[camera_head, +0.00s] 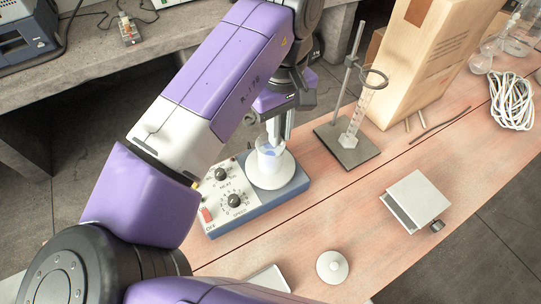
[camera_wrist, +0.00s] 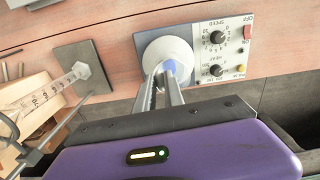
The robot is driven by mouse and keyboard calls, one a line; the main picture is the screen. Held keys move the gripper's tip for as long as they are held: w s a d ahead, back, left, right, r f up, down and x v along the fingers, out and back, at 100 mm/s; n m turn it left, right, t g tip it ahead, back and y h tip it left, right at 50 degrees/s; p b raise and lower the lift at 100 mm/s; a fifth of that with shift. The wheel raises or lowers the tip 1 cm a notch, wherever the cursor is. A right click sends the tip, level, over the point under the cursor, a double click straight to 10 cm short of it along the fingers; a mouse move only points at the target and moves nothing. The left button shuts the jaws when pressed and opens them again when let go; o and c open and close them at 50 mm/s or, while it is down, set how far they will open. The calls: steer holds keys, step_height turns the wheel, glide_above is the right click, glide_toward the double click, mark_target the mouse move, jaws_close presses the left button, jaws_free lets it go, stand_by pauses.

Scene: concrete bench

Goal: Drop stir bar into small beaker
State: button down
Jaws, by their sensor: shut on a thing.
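The small beaker (camera_head: 269,162) stands on the round white plate of the stirrer hot plate (camera_head: 210,215) and holds bluish liquid. My gripper (camera_head: 280,138) points down right at the beaker's mouth. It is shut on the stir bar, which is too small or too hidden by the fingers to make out. In the wrist view my gripper's fingers (camera_wrist: 166,86) overlap the beaker (camera_wrist: 180,70), so I cannot tell how far the tips are inside it.
A stand with a ring and a graduated cylinder (camera_head: 352,130) is just right of the hot plate, near a wooden box (camera_head: 425,60). A small grey platform (camera_head: 413,200) and a white round lid (camera_head: 332,266) lie in front. Coiled white cable (camera_head: 512,100) is far right.

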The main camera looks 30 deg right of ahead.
steer(key=c, duration=1.3)
jaws_free()
steer(key=shift+c, duration=0.2)
steer(key=shift+r, duration=0.1)
step_height(320, 180, up, 8)
steer(key=shift+f, duration=0.15)
